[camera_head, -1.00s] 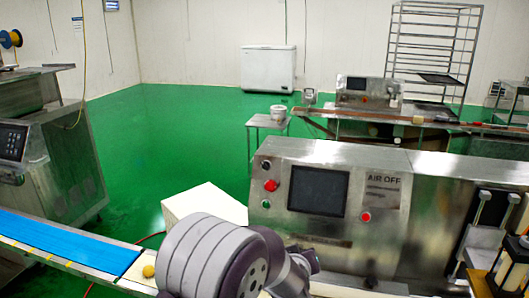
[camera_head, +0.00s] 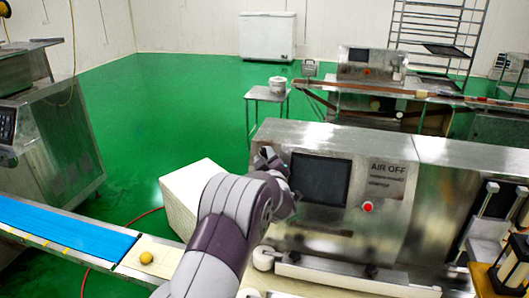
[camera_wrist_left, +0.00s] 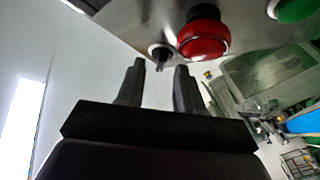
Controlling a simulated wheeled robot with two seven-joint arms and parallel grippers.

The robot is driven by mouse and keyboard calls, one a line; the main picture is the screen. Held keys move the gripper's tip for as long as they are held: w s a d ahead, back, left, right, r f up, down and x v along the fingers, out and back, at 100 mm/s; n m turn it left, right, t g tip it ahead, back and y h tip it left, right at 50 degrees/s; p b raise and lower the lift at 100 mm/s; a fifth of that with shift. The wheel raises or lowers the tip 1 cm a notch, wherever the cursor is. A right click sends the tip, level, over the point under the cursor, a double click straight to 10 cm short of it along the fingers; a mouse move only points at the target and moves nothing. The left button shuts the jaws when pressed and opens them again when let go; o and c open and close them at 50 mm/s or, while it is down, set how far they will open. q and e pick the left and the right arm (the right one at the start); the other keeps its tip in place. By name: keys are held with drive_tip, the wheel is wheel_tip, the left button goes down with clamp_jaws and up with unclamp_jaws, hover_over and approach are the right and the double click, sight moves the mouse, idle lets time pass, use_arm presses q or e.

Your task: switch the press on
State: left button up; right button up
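The press is the steel machine (camera_head: 390,150) with a dark screen (camera_head: 320,180) and an "AIR OFF" label. In the left wrist view its panel shows a small black switch (camera_wrist_left: 160,52), a large red button (camera_wrist_left: 203,38) and a green button (camera_wrist_left: 293,9). My left gripper (camera_head: 266,158) is at the panel's left edge and, with my arm, hides these controls in the head view. In the wrist view its two fingers (camera_wrist_left: 159,72) are apart, with the black switch showing between and just beyond the tips. Whether they touch it I cannot tell. My right gripper is not in view.
Another red button (camera_head: 367,207) sits right of the screen. A white box (camera_head: 185,195) stands left of my arm. A blue conveyor belt (camera_head: 65,225) with a yellow ball (camera_head: 146,258) near its end lies at lower left. Green floor is open behind.

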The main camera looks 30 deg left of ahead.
use_arm(q)
drive_tip(key=shift+w+a+r, duration=0.1)
drive_tip(key=shift+w+a, duration=0.05)
drive_tip(key=shift+w+a+f, duration=0.2)
drive_tip(key=shift+w+f, duration=0.05)
drive_tip(key=shift+w, duration=0.1)
drive_tip(key=shift+s+r, duration=0.1)
clamp_jaws()
